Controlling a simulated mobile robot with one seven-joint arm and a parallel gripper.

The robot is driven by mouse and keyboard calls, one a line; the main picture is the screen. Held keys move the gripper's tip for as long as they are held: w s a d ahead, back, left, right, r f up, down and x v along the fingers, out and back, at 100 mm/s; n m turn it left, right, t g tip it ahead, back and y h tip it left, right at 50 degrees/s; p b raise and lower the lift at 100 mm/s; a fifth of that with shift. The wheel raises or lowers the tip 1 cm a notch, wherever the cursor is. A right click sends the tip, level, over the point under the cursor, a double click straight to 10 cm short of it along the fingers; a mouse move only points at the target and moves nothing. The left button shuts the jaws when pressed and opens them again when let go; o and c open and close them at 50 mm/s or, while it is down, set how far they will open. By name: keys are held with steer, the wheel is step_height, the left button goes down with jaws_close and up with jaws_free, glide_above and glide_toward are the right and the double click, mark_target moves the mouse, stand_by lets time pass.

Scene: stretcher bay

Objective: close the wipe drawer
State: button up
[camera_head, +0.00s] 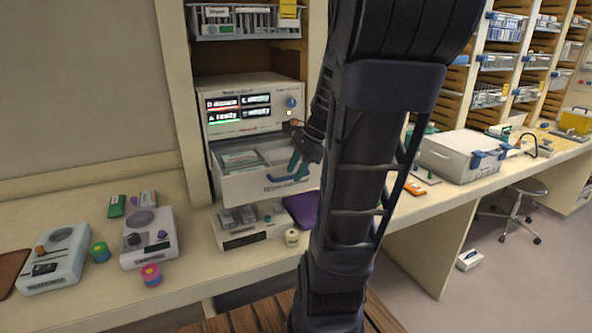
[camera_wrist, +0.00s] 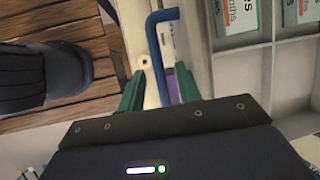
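The wipe drawer (camera_head: 240,185) is a white tray pulled out below a white instrument unit in the head view, with packets lying inside. Its blue handle (camera_head: 284,179) sticks out at the front. My gripper (camera_head: 298,163) is at the drawer's front right, by the handle. In the wrist view, the two green fingers of my gripper (camera_wrist: 160,88) stand apart, with the blue handle (camera_wrist: 162,60) between them. A pale gap shows beside the bar, so the fingers do not look closed on it. The drawer's compartments (camera_wrist: 243,88) show at the right with packets.
The instrument unit (camera_head: 252,108) with lit displays stands above the drawer. Below it is a low white device (camera_head: 245,232), with a purple item (camera_head: 301,208) beside it. Two small devices stand on the left counter (camera_head: 195,280). A grey case (camera_head: 462,155) is at right.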

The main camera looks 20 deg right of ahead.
jaws_close()
steer(key=shift+w, duration=0.1)
steer(key=w, duration=2.3)
steer(key=shift+w, duration=0.1)
jaws_free()
